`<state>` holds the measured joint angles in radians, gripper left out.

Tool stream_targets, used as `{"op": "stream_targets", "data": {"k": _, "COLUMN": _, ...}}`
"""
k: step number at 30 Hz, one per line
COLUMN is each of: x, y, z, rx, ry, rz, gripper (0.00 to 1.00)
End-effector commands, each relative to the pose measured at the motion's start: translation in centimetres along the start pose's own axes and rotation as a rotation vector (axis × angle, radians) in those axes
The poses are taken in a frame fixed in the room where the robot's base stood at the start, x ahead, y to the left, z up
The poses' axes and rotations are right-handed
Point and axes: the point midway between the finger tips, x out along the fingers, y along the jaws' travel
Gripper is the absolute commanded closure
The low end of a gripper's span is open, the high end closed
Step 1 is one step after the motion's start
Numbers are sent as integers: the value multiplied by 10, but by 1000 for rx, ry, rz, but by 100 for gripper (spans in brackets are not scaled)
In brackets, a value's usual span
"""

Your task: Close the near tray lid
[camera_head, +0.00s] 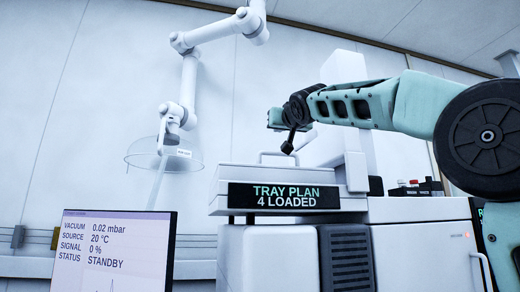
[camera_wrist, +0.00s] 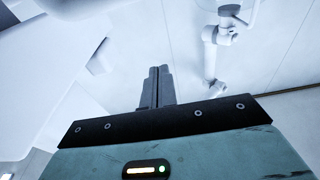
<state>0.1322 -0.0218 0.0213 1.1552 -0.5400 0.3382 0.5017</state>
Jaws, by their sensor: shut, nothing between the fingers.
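My gripper (camera_head: 288,149) points down at the top of the white instrument, with its fingers together and empty. Its closed fingers also show in the wrist view (camera_wrist: 158,85). In the head view a thin handle (camera_head: 264,154) stands on a flat white tray-like box (camera_head: 250,171), close to the fingertips. I cannot tell whether they touch it. A tilted white panel (camera_head: 318,152) rises behind and to the right, partly behind my arm. I cannot tell for sure which part is the near tray lid or how far open it is.
A black sign reading "TRAY PLAN 4 LOADED" (camera_head: 285,197) is on the front. A monitor (camera_head: 115,250) stands at lower left. Dark and red-capped items (camera_head: 415,187) sit at right. A white arm (camera_head: 188,80) hangs on the back wall.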

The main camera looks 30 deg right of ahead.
Motion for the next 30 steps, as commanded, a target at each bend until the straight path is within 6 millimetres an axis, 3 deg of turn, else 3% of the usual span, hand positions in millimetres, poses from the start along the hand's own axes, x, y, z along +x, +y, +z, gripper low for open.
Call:
{"op": "stream_targets", "data": {"k": 1, "x": -5, "y": 0, "z": 16, "rx": 1, "ry": 20, "rz": -1, "gripper": 100}}
{"op": "stream_targets", "data": {"k": 12, "x": -25, "y": 0, "z": 40, "rx": 0, "ry": 173, "rz": -3, "gripper": 100}}
{"op": "stream_targets", "data": {"k": 30, "x": -41, "y": 1, "z": 62, "rx": 4, "ry": 286, "rz": -4, "gripper": 100}}
